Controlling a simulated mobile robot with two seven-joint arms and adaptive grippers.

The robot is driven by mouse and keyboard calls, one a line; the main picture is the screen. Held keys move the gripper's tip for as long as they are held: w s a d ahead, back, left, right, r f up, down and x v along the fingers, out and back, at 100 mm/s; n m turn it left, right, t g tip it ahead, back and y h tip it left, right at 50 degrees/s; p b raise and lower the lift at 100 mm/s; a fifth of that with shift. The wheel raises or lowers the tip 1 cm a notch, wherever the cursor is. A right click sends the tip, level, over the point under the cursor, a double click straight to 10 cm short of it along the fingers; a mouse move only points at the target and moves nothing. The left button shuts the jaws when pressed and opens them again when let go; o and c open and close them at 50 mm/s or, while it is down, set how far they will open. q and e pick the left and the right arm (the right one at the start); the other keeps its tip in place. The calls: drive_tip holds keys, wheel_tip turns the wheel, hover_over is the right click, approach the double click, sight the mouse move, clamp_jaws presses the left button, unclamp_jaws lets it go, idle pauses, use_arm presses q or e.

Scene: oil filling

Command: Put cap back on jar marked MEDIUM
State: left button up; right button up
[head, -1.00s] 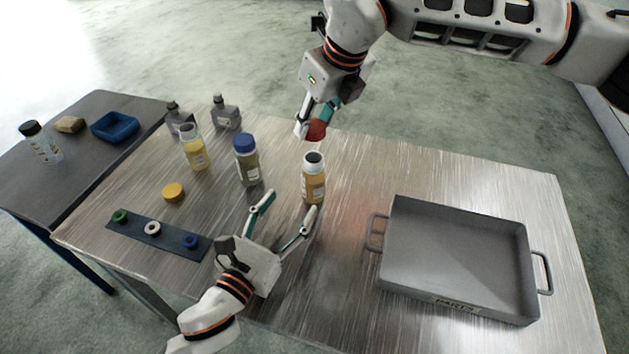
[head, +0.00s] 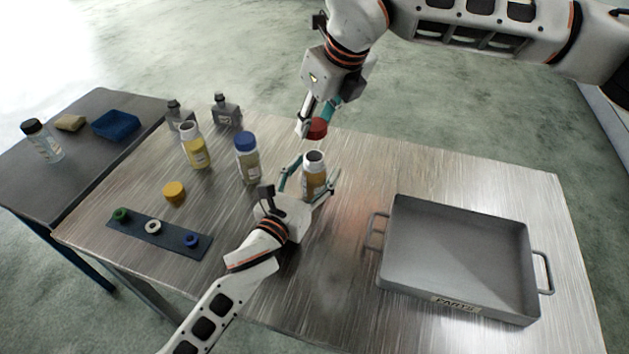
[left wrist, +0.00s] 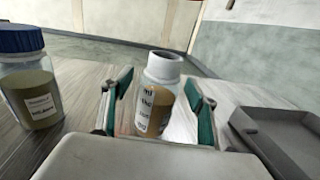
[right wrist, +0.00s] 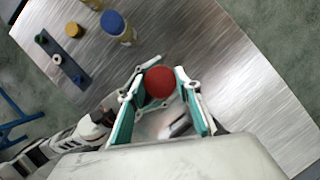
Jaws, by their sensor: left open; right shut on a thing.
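An uncapped jar (head: 313,182) of amber liquid stands upright near the middle of the steel table, its white neck open. It also shows in the left wrist view (left wrist: 160,95), where its label is too blurred to read surely. My left gripper (head: 308,192) is open, with one finger on each side of this jar; a gap shows beside the jar. My right gripper (head: 314,124) is shut on a red cap (head: 317,129), held above and behind the jar. The cap also shows between its fingers in the right wrist view (right wrist: 160,82).
A blue-capped jar (head: 247,165) stands left of the amber jar. Further left are an open yellow jar (head: 195,155), a yellow cap (head: 174,190) and a dark strip (head: 170,237) with several rings. A grey tray marked PARTS (head: 460,250) fills the right side.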

sight(313, 155)
use_arm(q)
drive_tip(key=shift+w, duration=0.1)
drive_tip(key=shift+c, duration=0.4)
clamp_jaws()
use_arm(e)
drive_tip(key=shift+f, duration=2.5)
drive_tip(key=shift+f, duration=0.1)
drive_tip(key=shift+f, duration=0.8)
drive_tip(key=shift+f, duration=0.55)
